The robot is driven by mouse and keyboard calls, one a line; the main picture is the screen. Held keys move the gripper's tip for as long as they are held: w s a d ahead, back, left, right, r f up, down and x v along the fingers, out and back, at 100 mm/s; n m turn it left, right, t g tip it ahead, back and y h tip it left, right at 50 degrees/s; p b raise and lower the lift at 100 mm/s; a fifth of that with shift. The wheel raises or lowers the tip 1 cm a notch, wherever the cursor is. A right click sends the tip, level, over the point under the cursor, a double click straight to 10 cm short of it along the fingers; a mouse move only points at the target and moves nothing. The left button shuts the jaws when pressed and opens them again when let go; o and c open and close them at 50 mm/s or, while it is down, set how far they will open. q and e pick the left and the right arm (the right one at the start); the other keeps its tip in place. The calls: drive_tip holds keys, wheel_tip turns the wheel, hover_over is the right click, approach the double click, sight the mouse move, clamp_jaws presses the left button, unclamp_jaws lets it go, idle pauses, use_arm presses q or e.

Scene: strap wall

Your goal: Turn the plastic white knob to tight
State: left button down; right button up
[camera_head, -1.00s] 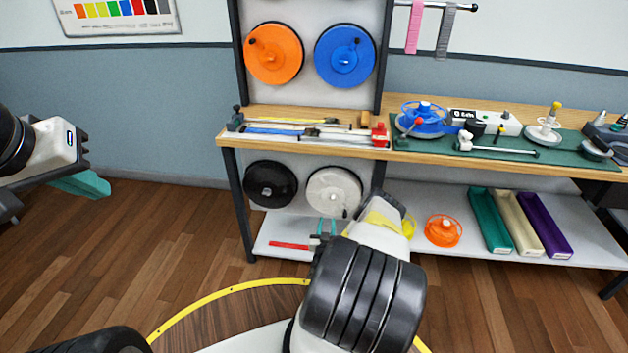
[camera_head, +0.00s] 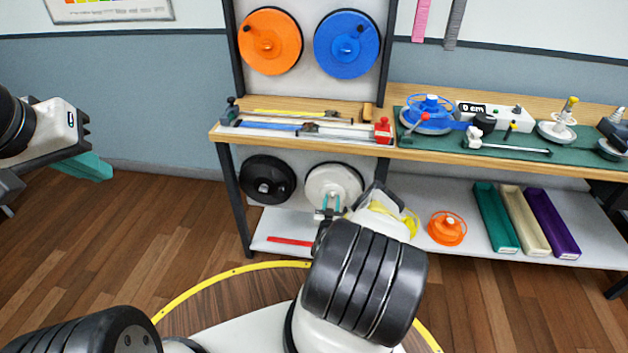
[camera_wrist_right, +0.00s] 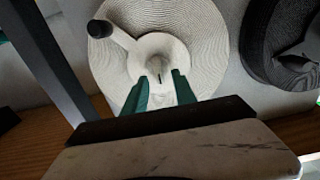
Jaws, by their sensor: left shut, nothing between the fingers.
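The white knob is a ridged disc (camera_head: 334,184) on the lower panel, right of a black disc. The right wrist view shows its face (camera_wrist_right: 205,45), a round hub with a small dark mark, and a white crank arm with a dark grip (camera_wrist_right: 100,28). My right gripper (camera_head: 327,207) is at the disc's lower edge in the head view. In the wrist view its two teal fingers (camera_wrist_right: 161,84) are apart and empty, with the hub showing between and beyond them. I cannot tell whether they touch it. My left gripper (camera_head: 101,170) is shut and empty at far left.
The black disc (camera_head: 268,180) is beside the white one; orange (camera_head: 270,42) and blue (camera_head: 347,45) discs hang above. The wooden bench (camera_head: 225,133) with tools overhangs the lower panel. A shelf below holds an orange reel (camera_head: 447,228) and several trays.

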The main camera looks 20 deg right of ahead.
drive_tip(key=shift+w+d, duration=0.15)
drive_tip(key=shift+w, duration=0.1)
clamp_jaws()
